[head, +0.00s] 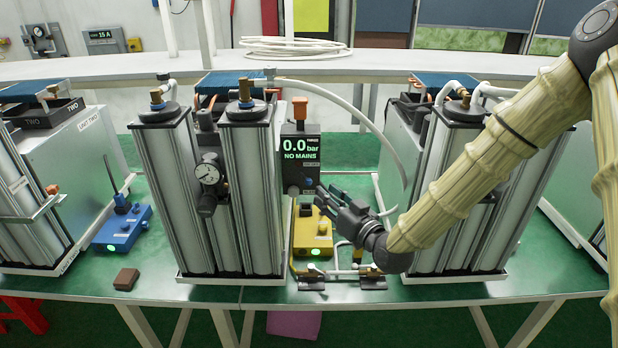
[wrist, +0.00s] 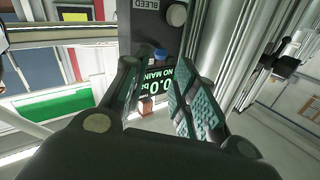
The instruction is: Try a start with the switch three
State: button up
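The middle unit's dark control box (head: 300,165) carries the label THREE and a lit display reading 0.0 bar and NO MAINS. A brown-orange piece (head: 300,107) sits on top of it. A small blue button (head: 309,182) is below the display; in the wrist view the box shows upside down with this blue button (wrist: 160,54), a round knob (wrist: 177,15) and the word BLEED. My gripper (head: 328,204) is open and empty, pointing left just below and right of the box. In the wrist view its fingers (wrist: 152,72) stand apart, framing the display.
A yellow box (head: 312,237) with a green light stands below my gripper, beside two small black fittings (head: 340,280). Silver columns (head: 250,190) with a gauge (head: 208,174) stand left. A blue box (head: 121,228) and a brown block (head: 126,279) lie farther left on the green bench.

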aim_at(311, 183)
jog(key=p+x, duration=0.3)
jog(key=x, duration=0.6)
jog(key=shift+a+f+p, duration=0.1)
jog(key=shift+p, duration=0.25)
grip_shut()
